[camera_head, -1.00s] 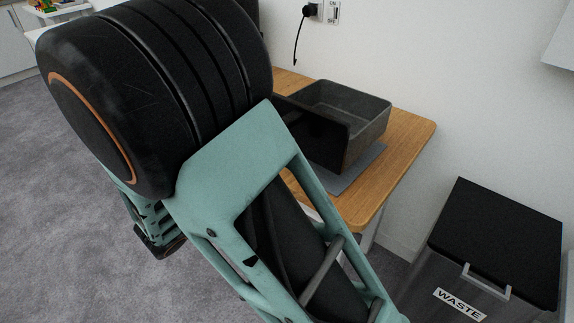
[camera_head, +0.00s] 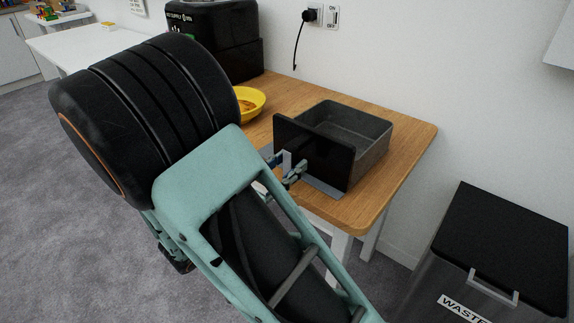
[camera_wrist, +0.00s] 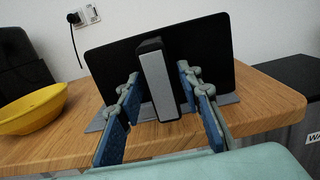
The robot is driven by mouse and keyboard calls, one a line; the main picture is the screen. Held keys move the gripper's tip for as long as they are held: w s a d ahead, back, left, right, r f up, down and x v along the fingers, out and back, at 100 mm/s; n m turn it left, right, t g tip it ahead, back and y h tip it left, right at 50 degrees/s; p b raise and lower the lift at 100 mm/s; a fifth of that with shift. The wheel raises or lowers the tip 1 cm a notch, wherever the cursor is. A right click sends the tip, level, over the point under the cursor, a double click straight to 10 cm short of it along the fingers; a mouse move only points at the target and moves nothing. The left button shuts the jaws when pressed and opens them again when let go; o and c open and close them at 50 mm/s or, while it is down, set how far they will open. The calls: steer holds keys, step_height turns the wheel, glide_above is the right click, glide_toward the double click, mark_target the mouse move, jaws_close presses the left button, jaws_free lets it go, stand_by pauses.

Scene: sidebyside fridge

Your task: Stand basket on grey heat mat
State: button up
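The basket (camera_head: 362,152) is a dark grey open box with a black front panel and a handle. It stands upright on the grey heat mat (camera_head: 326,189) near the table's right end; the mat's edges show at its front and left. In the wrist view the basket's handle (camera_wrist: 160,83) stands between the fingers of my gripper (camera_wrist: 163,103), with a gap on each side. My gripper is open around the handle, and it also shows in the head view (camera_head: 290,166) in front of the panel. The basket's underside is hidden.
A yellow bowl (camera_head: 250,101) with food stands left of the basket on the wooden table (camera_head: 408,150). A black appliance (camera_head: 215,35) stands at the table's back left. A waste bin (camera_head: 505,235) stands right of the table. A wall socket and plug (camera_head: 311,15) are behind.

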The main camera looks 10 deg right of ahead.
steer(key=shift+o, duration=0.3)
steer(key=shift+a, duration=0.1)
steer(key=p+v, duration=0.2)
steer(key=v, duration=1)
